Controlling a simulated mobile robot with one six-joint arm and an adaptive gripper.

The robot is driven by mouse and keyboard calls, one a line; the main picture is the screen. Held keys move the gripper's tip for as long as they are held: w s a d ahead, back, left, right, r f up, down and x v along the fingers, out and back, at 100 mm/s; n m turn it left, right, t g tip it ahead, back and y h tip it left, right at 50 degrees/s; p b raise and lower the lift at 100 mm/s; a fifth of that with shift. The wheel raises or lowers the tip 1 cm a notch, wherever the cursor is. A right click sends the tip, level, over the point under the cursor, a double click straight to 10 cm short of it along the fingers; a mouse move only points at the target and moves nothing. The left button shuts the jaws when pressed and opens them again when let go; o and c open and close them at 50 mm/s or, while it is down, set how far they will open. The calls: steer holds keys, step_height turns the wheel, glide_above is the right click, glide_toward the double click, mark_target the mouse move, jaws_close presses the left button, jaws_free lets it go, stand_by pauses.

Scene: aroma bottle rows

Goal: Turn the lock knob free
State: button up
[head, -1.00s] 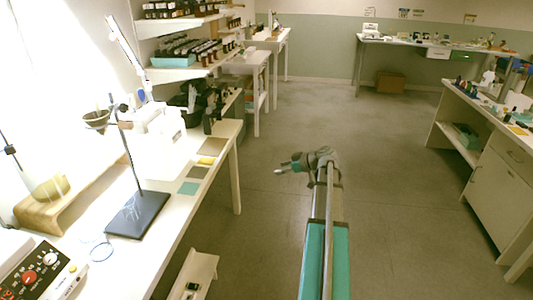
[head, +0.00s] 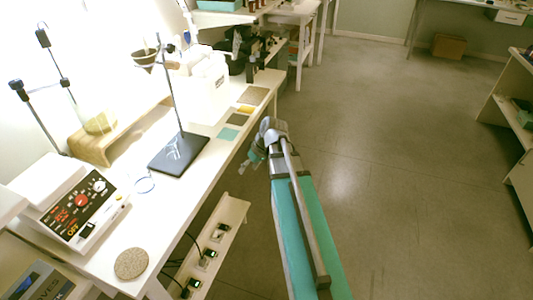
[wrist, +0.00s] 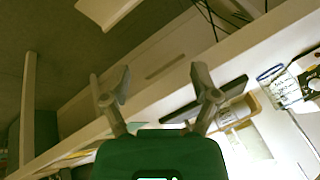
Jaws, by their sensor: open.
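I cannot tell for certain which part is the lock knob. Black fittings (head: 42,38) sit on rods at the far left. My gripper (head: 248,163) hangs beyond the bench's front edge, apart from all of these. In the wrist view my gripper (wrist: 160,80) is open, with nothing between the fingers.
A low shelf (head: 222,225) with sockets juts out below the front edge. The floor (head: 400,170) at right is clear.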

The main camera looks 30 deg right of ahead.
steer(key=s+a+f+m+g+h, duration=0.2)
steer(key=s+a+h, duration=0.2)
steer(key=s+a, duration=0.4)
steer(key=shift+a+g+h, duration=0.3)
steer(key=shift+a+h, duration=0.1)
steer(key=shift+a, duration=2.15)
